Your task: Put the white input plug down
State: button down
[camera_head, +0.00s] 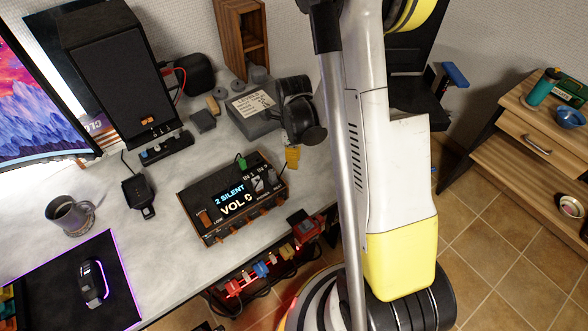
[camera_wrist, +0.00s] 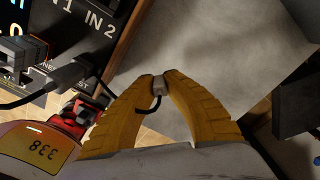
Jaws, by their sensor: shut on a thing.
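My gripper shows in the wrist view (camera_wrist: 160,78) with its two yellow fingers closed at the tips on a small pale plug, the white input plug (camera_wrist: 159,88). A short dark cable curves down from the plug between the fingers. In the head view my gripper (camera_head: 292,158) is just above and right of the box labelled "VOL 0" (camera_head: 232,197); the held plug is too small to make out there. The wrist view shows the box's panel (camera_wrist: 88,45) at upper left, marked IN 1 and IN 2, apart from the held plug.
Grey tabletop (camera_wrist: 215,60) lies clear beyond the fingertips. A grey plug with a black cable (camera_wrist: 22,58) is at the panel. A green plug (camera_head: 241,162) is at the box's back. A red device (camera_head: 306,229) and several coloured plugs sit along the table's front edge.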

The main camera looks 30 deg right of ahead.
aim_at(294, 175)
jog(key=shift+f+b, duration=0.75)
jog(key=shift+f, duration=1.1)
jog(key=shift+f+b, duration=0.55)
jog(key=shift+b, duration=0.05)
jog(key=shift+f, duration=0.1)
jog(key=c, duration=1.6)
grip_release()
